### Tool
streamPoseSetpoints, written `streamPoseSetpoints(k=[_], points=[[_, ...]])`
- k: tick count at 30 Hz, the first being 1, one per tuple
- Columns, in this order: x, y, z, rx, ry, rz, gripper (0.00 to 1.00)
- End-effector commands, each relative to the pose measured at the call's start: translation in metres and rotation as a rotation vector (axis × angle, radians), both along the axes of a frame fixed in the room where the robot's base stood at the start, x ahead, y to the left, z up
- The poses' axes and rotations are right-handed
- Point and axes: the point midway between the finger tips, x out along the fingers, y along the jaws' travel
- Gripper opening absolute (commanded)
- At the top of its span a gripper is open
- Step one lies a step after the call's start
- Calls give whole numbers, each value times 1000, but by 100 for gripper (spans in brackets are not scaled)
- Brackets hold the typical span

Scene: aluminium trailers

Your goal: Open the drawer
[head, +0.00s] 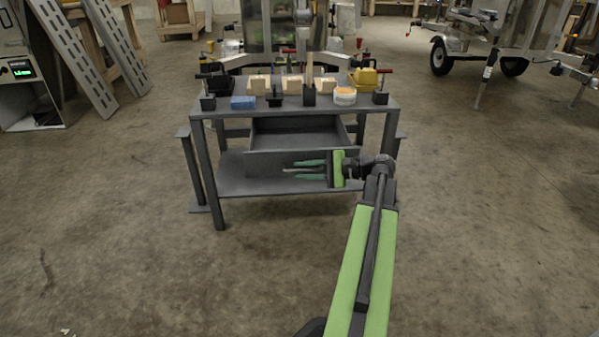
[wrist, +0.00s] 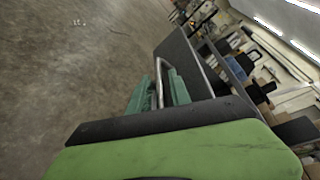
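The grey drawer (head: 303,156) is pulled out from under the top of the grey worktable (head: 218,112), and its empty-looking inside shows from above. My gripper (head: 296,170) is in front of the drawer's front panel, with its green fingers pointing left in the head view. In the wrist view the fingers (wrist: 160,83) lie on both sides of a thin metal handle (wrist: 159,92), close to it, and appear shut on it. The drawer's front panel (wrist: 182,62) stands just beyond them. The handle is partly hidden by the fingers.
Wooden blocks (head: 325,85), a blue block (head: 243,103), a white-and-orange tub (head: 345,97) and clamps stand on the worktable. A lower shelf (head: 240,185) lies beneath the drawer. Concrete floor is clear around it. A trailer (head: 460,45) stands at the back right.

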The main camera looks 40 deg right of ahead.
Motion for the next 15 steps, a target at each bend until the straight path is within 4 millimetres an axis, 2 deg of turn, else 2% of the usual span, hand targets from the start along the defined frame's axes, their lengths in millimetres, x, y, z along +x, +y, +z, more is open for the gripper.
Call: streamPoseSetpoints(k=[10,15], points=[[0,1,1,1,-1,4,32],[-16,-10,7,1,-1,0,32]])
